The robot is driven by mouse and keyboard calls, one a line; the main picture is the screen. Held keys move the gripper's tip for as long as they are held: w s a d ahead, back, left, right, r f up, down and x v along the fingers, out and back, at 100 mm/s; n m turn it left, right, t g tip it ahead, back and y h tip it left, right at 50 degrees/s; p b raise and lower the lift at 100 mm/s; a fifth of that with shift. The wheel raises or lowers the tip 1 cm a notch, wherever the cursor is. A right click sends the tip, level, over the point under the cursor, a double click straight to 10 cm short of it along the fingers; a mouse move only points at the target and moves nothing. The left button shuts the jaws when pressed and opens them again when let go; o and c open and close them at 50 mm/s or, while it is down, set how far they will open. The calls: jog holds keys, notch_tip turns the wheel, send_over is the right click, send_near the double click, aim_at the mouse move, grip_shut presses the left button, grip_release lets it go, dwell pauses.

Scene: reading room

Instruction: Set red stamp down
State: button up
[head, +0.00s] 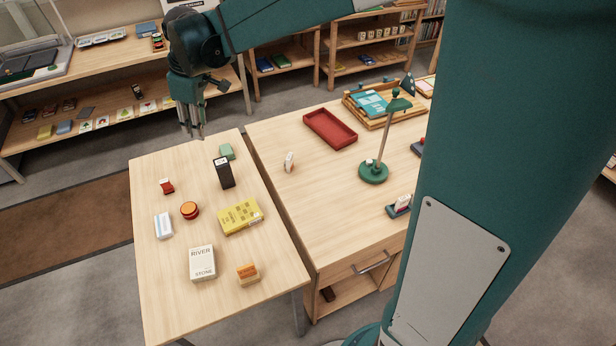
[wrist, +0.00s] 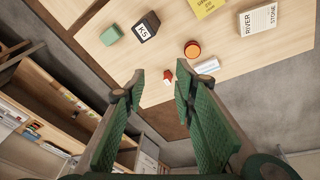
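A small red object with a pale side, which looks like the red stamp (head: 166,186), rests on the left table near its left edge. It also shows in the wrist view (wrist: 167,75), small and well beyond my fingertips, in the gap between them. My gripper (head: 192,134) hangs above the far end of that table, fingers pointing down, clear of the surface. In the wrist view my gripper (wrist: 159,76) has its two green fingers spread apart with nothing held between them.
The left table (head: 155,290) also holds an orange round tin (head: 189,210), a black box (head: 224,173), a green block (head: 227,151), a yellow book (head: 240,217), a white book (head: 202,262) and smaller items. The right desk has a red tray (head: 330,129) and green lamp (head: 373,172).

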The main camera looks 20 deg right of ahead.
jog(key=s+d+r+m+t, duration=0.2)
jog(key=s+d+m, duration=0.2)
jog(key=s+d, duration=0.55)
jog(key=s+d+r+m+t, duration=0.1)
jog(key=s+d+r+m, duration=0.4)
jog(key=s, duration=0.8)
jog(key=s+d+f+m, duration=0.1)
jog(key=s+d+f, duration=0.1)
jog(key=s, duration=0.3)
jog(key=s+d+f+m+t+h, duration=0.1)
jog(key=s+d+f, duration=0.2)
jog(key=s+f, duration=0.1)
jog(key=shift+s+f+t, duration=0.2)
jog(key=shift+s+t, duration=0.1)
jog(key=shift+s, duration=0.15)
